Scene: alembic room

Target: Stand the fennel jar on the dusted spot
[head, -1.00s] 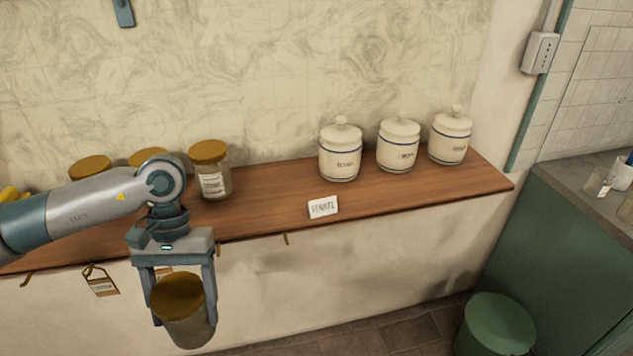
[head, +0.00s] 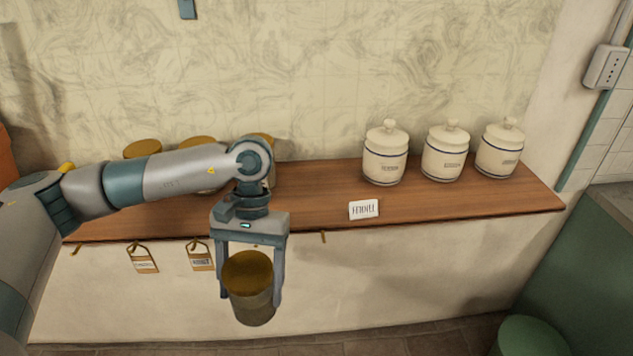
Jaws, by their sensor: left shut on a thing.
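My left gripper (head: 250,275) is shut on a glass jar with a brown-gold lid (head: 249,272). It holds the jar roughly upright in front of the shelf, apart from it. Any label on this jar is not visible. A small white card (head: 364,209) stands at the shelf's front edge; its lettering looks like "FENNEL" but is blurred. The wooden shelf (head: 450,202) is bare behind and to the left of the card. I cannot make out a dusted spot on it. My right gripper is not in view.
Three white lidded canisters with blue bands, the nearest to the card being one (head: 385,155), stand on the shelf's right part. Several brown-lidded jars, one at the left (head: 142,149), stand partly behind my left arm. Paper tags (head: 143,260) hang below the shelf edge.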

